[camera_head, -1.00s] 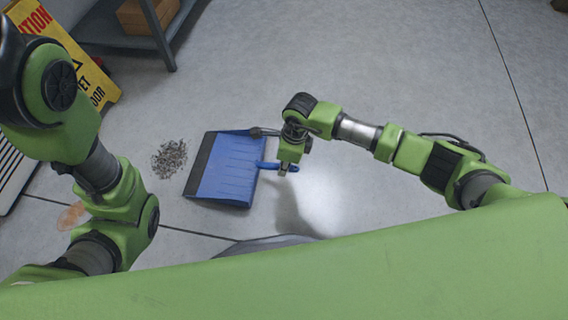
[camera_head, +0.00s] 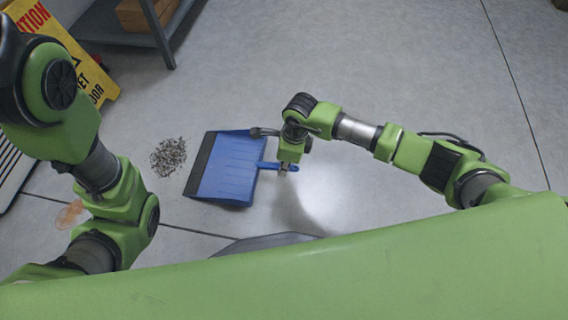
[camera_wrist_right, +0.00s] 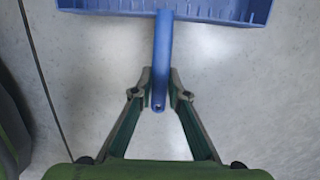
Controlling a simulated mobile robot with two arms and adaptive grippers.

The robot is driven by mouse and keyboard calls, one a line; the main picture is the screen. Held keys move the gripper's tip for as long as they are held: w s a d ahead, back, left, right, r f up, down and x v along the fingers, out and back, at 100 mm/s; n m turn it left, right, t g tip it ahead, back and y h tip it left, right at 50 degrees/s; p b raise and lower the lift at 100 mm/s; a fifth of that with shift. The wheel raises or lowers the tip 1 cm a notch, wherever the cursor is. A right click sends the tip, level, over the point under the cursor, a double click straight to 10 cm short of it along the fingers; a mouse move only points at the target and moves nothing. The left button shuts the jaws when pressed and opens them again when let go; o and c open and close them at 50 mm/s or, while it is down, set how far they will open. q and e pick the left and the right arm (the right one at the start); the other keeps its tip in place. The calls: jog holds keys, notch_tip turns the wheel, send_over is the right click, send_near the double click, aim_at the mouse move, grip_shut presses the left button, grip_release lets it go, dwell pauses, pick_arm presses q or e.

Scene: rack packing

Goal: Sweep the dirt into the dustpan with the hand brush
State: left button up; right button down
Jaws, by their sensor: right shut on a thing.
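The blue dustpan (camera_head: 228,176) lies on the floor in the middle of the head view, its dark front lip facing left. A loose pile of dark dirt (camera_head: 168,157) lies on the floor just left of that lip, apart from it. My right gripper (camera_head: 285,170) is at the dustpan's handle on its right side. In the right wrist view its two fingers (camera_wrist_right: 163,78) are closed on either side of the blue handle (camera_wrist_right: 161,55). My left arm shows at the left of the head view, but its gripper is out of sight. No hand brush is visible.
A yellow wet-floor sign (camera_head: 92,75) leans at the upper left, near a grey shelf (camera_head: 130,40) with a cardboard box (camera_head: 143,14). An orange-brown stain (camera_head: 70,214) is on the floor at left. The floor right of and beyond the dustpan is clear.

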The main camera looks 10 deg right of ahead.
jog(key=shift+f, duration=0.15)
jog(key=c, duration=1.9)
grip_release()
notch_tip(320, 180, up, 12)
jog(key=d, duration=0.1)
jog(key=shift+s+d, duration=0.3)
jog(key=shift+d, duration=0.05)
